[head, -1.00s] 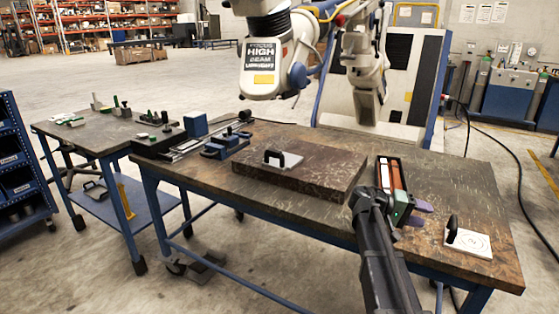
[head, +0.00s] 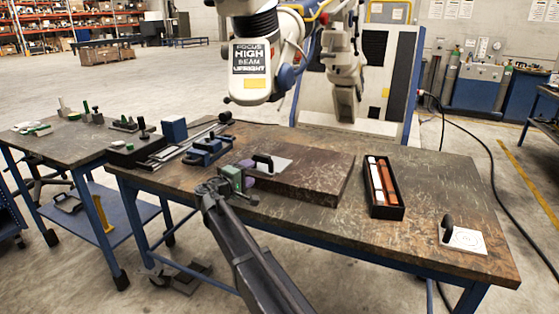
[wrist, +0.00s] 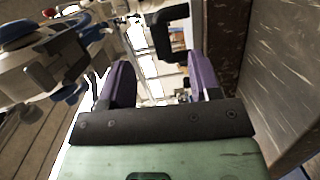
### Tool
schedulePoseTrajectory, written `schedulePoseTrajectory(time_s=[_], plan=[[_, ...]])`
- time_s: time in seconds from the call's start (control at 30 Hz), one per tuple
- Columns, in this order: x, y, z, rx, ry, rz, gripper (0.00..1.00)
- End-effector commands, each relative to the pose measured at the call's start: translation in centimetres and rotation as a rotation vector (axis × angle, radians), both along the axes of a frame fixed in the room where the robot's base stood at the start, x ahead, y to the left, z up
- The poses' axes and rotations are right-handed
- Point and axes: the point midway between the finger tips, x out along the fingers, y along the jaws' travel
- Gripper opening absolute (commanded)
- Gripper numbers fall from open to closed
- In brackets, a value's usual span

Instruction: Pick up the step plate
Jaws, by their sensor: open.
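A pale plate with a black handle (head: 284,166) lies on the dark slab (head: 310,180), near its left end. I take it for the step plate, though its marking is too small to read. My gripper (head: 249,174) is at the slab's front left edge, just left of the plate, with its purple fingers apart and nothing between them. In the wrist view the open fingers (wrist: 160,75) point towards the black handle (wrist: 168,35), which is ahead and apart from them. The slab's side (wrist: 222,45) shows at the right.
A second white plate (head: 466,240) with printed rings and a black handle lies at the table's right end. A black tray (head: 396,212) with white and red bars is right of the slab. Blue fixtures (head: 208,153) stand behind left.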

Motion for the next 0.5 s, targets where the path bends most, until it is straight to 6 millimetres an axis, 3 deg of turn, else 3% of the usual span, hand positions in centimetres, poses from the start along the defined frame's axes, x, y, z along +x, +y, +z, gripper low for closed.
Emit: schedulePoseTrajectory(time_s=[0.03,0.17,0.27,0.5], plan=[[1.5,0.8,0.2,-0.022,-0.002,0.059,0.57],[1.9,1.6,0.4,-0.045,0.0,0.13,0.57],[2.3,1.4,0.4,-0.045,0.0,0.127,0.57],[6.3,-0.8,0.3,-0.044,0.001,0.121,0.57]])
